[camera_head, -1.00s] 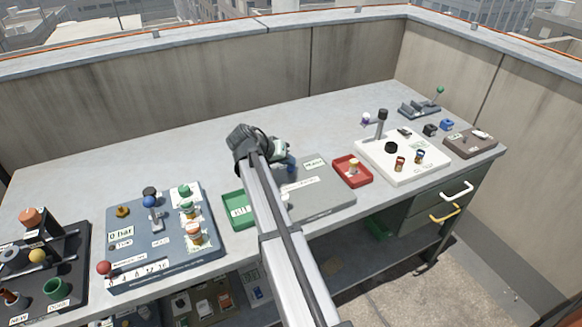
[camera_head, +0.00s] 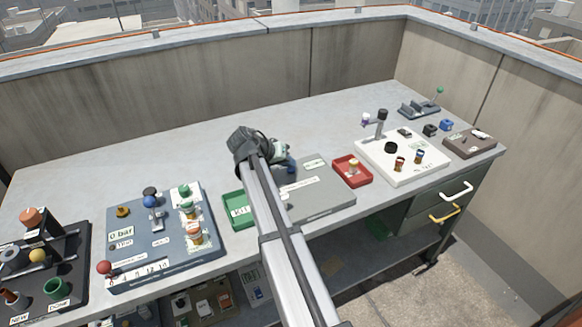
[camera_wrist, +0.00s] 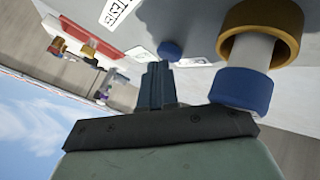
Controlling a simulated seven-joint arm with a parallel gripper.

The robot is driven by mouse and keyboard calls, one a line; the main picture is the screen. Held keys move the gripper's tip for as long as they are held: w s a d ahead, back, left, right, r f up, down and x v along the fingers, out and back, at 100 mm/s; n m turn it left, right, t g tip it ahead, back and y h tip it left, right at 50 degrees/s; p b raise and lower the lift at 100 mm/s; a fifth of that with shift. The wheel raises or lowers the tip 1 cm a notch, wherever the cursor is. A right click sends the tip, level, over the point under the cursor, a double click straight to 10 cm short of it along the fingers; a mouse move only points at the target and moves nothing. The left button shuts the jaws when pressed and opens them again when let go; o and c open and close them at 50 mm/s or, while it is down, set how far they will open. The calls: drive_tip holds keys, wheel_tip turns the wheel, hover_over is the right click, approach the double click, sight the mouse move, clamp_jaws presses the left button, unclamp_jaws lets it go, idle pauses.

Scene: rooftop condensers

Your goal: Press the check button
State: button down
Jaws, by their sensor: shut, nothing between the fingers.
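A grey panel (camera_head: 325,201) with white labels lies mid-table, partly hidden behind my arm. My gripper (camera_head: 289,164) is over its back left part. In the wrist view my gripper (camera_wrist: 157,67) is shut and empty, its dark fingertips pointing at the panel. A small round blue button (camera_wrist: 170,50) is on the panel just beyond and slightly right of the tips; I cannot tell whether they touch. I cannot read a check label on it. A larger blue-capped white post (camera_wrist: 245,82) in a gold ring (camera_wrist: 260,27) stands right of the fingers.
A green tray (camera_head: 233,211) and a blue-grey panel (camera_head: 125,260) with valves lie to the left. A red tray (camera_head: 352,171) and a white board (camera_head: 400,172) with fittings lie to the right. The table behind my gripper is clear.

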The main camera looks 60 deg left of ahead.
sight(288, 169)
drive_tip(key=shift+d+f, duration=0.15)
drive_tip(key=shift+f, duration=0.15)
idle(0.4)
drive_tip(key=shift+a+r, duration=0.2)
drive_tip(key=shift+r, duration=0.8)
drive_tip(key=shift+r, duration=2.5)
